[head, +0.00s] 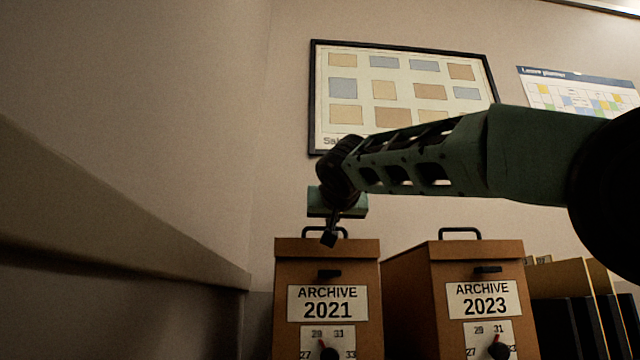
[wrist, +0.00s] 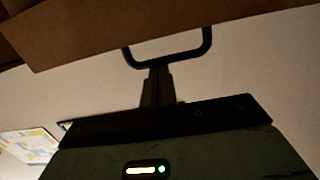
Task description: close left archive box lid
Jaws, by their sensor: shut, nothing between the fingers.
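The left archive box (head: 328,275) is brown, with a label reading ARCHIVE 2021. Its lid (head: 290,248) looks level along the top front in the head view; I cannot tell whether a gap remains behind. My gripper (head: 329,238) is at the lid's top, in front of the handle. In the wrist view my gripper (wrist: 157,72) is shut and empty, its tips overlapping the handle bar; contact is unclear.
A second box (head: 478,275), labelled ARCHIVE 2023, stands close on the right with its own handle (head: 460,231). Folders (head: 575,310) stand farther right. A framed chart (head: 400,95) and a planner (head: 585,92) hang on the wall behind. A ledge (head: 120,215) runs along the left wall.

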